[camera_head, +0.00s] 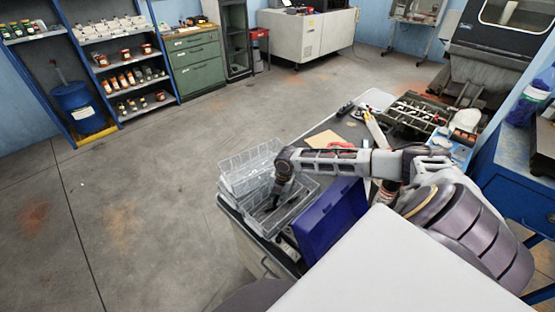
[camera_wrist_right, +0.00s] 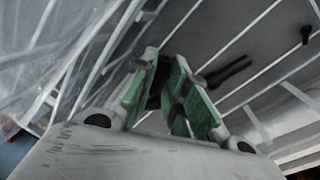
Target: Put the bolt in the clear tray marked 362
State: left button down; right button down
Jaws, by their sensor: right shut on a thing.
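My right gripper (camera_head: 276,198) reaches down into the nearer clear tray (camera_head: 311,193). In the right wrist view the green-padded fingers (camera_wrist_right: 170,88) are close together, pointing at the ribbed tray floor (camera_wrist_right: 210,30). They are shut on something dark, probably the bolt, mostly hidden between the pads. A dark two-pronged shape (camera_wrist_right: 228,72) shows just beyond the fingertips; I cannot tell whether it is a shadow or a part. A small dark bolt-like piece (camera_wrist_right: 306,32) lies apart at the upper right. No tray number is readable. My left gripper is out of view.
Another clear tray (camera_head: 236,170) stands just behind, its walls close to the gripper. A blue bin (camera_head: 335,218) stands right of the trays, under my right forearm. Tools and a metal fixture (camera_head: 415,112) crowd the bench's far end. Open floor lies left.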

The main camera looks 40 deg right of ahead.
jog(key=shift+f, duration=0.1)
jog(key=c, duration=1.7)
grip_release()
notch_tip(320, 180, up, 12)
jog(key=s, duration=0.1)
jog(key=shift+s+d, duration=0.35)
jog(key=shift+d, duration=0.05)
